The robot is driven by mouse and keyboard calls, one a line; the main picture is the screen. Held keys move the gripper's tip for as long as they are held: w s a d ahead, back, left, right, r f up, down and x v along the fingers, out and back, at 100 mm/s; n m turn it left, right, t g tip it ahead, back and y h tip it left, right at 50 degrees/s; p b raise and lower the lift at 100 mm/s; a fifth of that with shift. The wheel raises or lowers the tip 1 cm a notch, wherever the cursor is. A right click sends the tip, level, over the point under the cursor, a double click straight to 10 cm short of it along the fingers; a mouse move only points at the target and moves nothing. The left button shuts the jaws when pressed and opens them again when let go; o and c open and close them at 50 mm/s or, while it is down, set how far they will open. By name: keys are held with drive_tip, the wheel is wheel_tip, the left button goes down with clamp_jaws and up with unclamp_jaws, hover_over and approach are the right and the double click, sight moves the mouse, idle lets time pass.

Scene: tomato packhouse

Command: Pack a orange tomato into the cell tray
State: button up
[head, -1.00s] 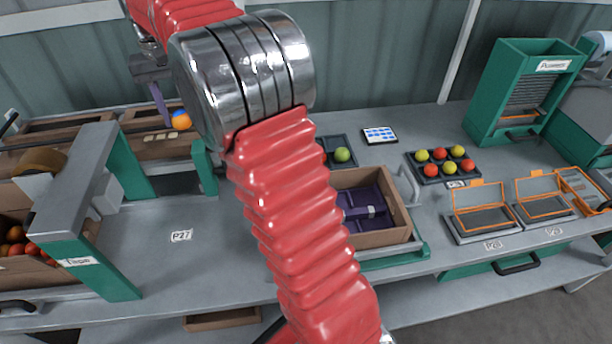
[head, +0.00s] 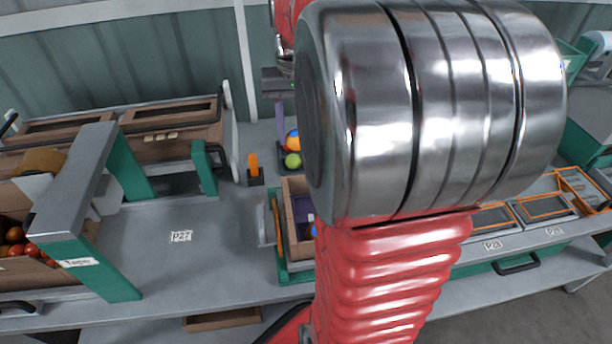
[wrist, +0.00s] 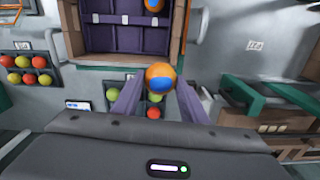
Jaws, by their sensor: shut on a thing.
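My gripper (wrist: 160,82) has purple fingers shut on an orange tomato (wrist: 161,72) with a blue patch. In the head view, my gripper (head: 284,128) and the held orange tomato (head: 292,135) are in front of the wall, above the back of the bench. The purple cell tray (wrist: 128,40) sits inside a cardboard box (wrist: 73,42). One of its cells holds another orange and blue tomato (wrist: 154,5). In the head view, my arm hides much of the cell tray (head: 301,206).
A small dark tray with a green tomato (head: 292,161) lies below the held tomato. A tray of red and yellow tomatoes (wrist: 28,62) is at the wrist view's left. An orange-topped post (head: 254,166) stands left of the box. The bench around the P27 label (head: 181,236) is clear.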

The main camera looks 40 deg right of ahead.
drive_tip(key=s+f, duration=0.4)
drive_tip(key=f, duration=0.6)
drive_tip(key=shift+a+f+n, duration=0.3)
drive_tip(key=shift+a+n, duration=0.05)
drive_tip(key=shift+n, duration=0.05)
drive_tip(key=shift+f, duration=0.1)
drive_tip(key=shift+f, duration=3.4)
drive_tip(key=shift+s, duration=0.15)
drive_tip(key=o, duration=0.8)
drive_tip(key=shift+c, duration=0.3)
drive_tip(key=shift+c, duration=1)
